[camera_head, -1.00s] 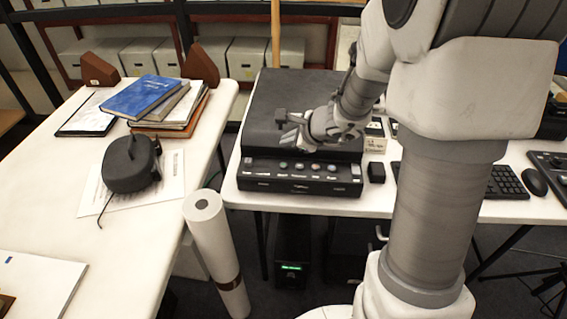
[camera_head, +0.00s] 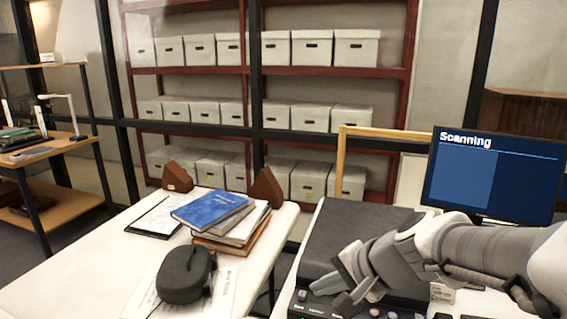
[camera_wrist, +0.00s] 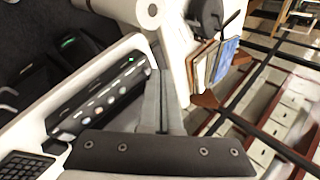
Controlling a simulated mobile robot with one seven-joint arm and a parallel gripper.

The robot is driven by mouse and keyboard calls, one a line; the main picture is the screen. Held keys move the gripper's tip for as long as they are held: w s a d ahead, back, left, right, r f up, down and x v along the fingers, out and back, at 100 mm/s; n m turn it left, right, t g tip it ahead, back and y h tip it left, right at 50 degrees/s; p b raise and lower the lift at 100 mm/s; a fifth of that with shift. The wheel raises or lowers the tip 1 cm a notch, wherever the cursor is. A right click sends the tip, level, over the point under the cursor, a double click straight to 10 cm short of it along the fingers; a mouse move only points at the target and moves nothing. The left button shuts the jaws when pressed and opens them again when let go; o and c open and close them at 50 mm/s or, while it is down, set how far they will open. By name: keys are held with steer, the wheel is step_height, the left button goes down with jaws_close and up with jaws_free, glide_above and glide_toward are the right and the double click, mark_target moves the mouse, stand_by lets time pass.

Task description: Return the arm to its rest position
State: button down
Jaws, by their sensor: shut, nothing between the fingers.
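My gripper (camera_head: 338,280) is at the lower right of the head view, at the end of my grey and white arm. It appears in front of the dark scanner (camera_head: 350,232) on the white table. Its fingers are together with nothing between them. In the wrist view the closed fingers (camera_wrist: 160,100) point up the picture, beside the scanner's button panel (camera_wrist: 100,100). The arm covers part of the scanner.
A monitor (camera_head: 497,175) reading "Scanning" stands behind my arm. On the left table are a blue book (camera_head: 212,208) on a stack, brown wedges (camera_head: 177,177) and a black device (camera_head: 185,275). Red shelves (camera_head: 200,72) of archival boxes stand behind.

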steer(key=s+d+r+n+h, duration=0.1)
steer(key=s+d+n+h, duration=0.25)
steer(key=s, duration=0.25)
steer(key=s+d+r+n+h, duration=0.2)
steer(key=s+d+n, duration=0.1)
steer(key=s+n, duration=0.3)
step_height(320, 180, up, 12)
steer(key=s+p, duration=0.1)
steer(key=p, duration=1.1)
steer(key=shift+d, duration=0.25)
steer(key=shift+d+m, duration=0.15)
steer(key=shift+m, duration=0.2)
